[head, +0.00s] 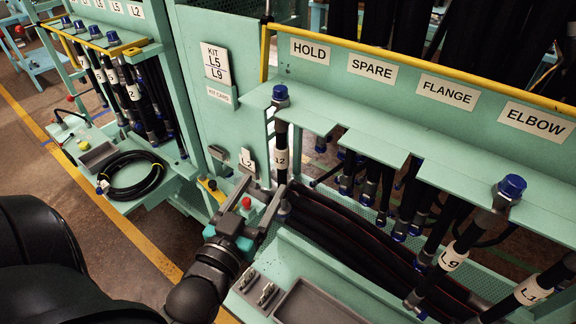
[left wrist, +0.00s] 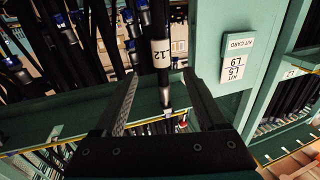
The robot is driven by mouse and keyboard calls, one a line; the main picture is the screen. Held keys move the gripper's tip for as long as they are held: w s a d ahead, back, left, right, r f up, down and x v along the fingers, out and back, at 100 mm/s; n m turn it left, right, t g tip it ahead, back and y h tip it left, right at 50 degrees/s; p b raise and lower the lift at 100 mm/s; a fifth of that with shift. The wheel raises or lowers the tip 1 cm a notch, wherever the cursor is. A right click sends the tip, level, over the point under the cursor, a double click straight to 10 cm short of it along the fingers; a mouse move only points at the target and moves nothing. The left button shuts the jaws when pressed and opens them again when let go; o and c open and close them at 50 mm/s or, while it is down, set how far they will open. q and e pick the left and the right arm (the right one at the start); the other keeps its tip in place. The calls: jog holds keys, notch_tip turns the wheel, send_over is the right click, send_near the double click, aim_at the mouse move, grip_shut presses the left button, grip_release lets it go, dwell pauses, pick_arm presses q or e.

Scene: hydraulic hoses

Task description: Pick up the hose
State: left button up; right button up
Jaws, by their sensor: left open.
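A black hose with a white label ending in 12 (head: 281,158) hangs from the rack's HOLD slot, with a blue cap (head: 280,93) on top. In the left wrist view its label reads L12 (left wrist: 161,53), and it shows between the two fingers. My left gripper (head: 265,183) is open and empty, its fingers pointing up toward the lower part of this hose. I cannot tell whether they touch it. Another hose, labelled L9 (head: 452,258), hangs at the right under a blue cap (head: 512,186). My right gripper is not in view.
The green rack has signs HOLD (head: 310,50), SPARE (head: 372,66), FLANGE (head: 446,90) and ELBOW (head: 536,120). A kit card (head: 215,62) reads L5, L9. Thick black hoses (head: 350,230) lie behind a grey tray (head: 320,303). A coiled hose (head: 132,175) lies on the left shelf.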

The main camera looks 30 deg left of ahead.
aim_at(279, 160)
pick_arm(q)
jog(key=w, duration=0.2)
jog(key=w+a, duration=0.1)
jog(key=w, duration=0.5)
jog(key=shift+w+a, duration=0.15)
jog(key=shift+a, duration=0.15)
jog(key=shift+w+a+f, duration=0.2)
jog(key=shift+w, duration=0.65)
jog(key=shift+w+a+f, duration=0.15)
jog(key=shift+w+f, duration=0.05)
jog(key=shift+w, duration=0.7)
jog(key=shift+w+a+f, duration=0.2)
jog(key=shift+w, duration=0.65)
jog(key=shift+c, duration=0.4)
grip_shut()
jog(key=shift+r, duration=0.1)
